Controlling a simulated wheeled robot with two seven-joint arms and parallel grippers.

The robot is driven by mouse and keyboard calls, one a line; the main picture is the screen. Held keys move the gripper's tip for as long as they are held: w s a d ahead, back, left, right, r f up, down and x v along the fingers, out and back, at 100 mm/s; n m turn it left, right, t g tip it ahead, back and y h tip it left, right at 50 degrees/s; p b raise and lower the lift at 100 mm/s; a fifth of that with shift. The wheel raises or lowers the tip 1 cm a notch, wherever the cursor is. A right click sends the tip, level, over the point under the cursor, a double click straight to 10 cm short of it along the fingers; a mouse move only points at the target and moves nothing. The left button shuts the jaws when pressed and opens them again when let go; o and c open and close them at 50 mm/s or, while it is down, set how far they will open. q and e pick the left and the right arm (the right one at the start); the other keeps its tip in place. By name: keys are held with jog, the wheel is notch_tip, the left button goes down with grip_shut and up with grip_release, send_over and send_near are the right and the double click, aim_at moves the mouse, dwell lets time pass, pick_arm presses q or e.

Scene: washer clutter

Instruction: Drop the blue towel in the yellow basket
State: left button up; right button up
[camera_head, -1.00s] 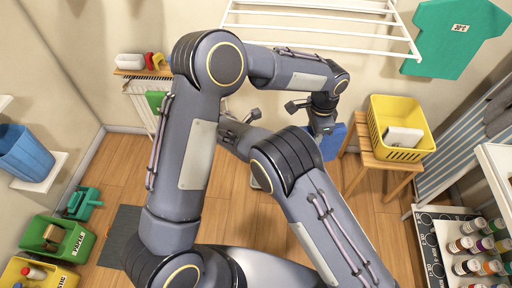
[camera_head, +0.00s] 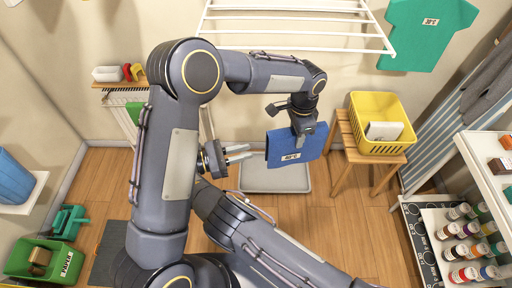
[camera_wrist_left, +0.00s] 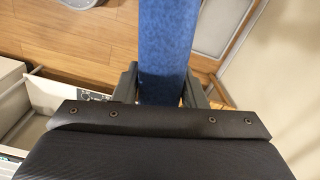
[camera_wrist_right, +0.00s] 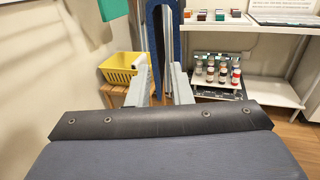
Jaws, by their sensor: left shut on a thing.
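The blue towel (camera_head: 285,150) hangs folded with a white label, held by my left gripper (camera_head: 303,130) above the floor, to the left of the yellow basket. In the left wrist view the towel (camera_wrist_left: 165,50) runs between the fingers of the left gripper (camera_wrist_left: 165,92). The yellow basket (camera_head: 376,148) stands on a wooden stool at right, with a white item inside. The basket also shows in the right wrist view (camera_wrist_right: 117,75). My right gripper (camera_head: 240,155) is open and empty, left of the towel. Its parted fingers show in the right wrist view (camera_wrist_right: 160,80).
A white drying rack (camera_head: 290,25) hangs above on the back wall. A grey tray (camera_head: 290,178) lies on the floor below the towel. Shelves with several bottles (camera_head: 462,250) stand at right. A green bin (camera_head: 42,262) is at lower left.

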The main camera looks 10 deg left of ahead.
aim_at(278, 142)
jog(key=x, duration=1.2)
jog(key=shift+r, duration=0.2)
jog(key=shift+c, duration=0.3)
grip_shut()
jog(key=shift+c, duration=1.7)
grip_release()
jog(key=shift+a, duration=0.1)
jog(key=o, duration=0.4)
jog(key=shift+w+a, duration=0.1)
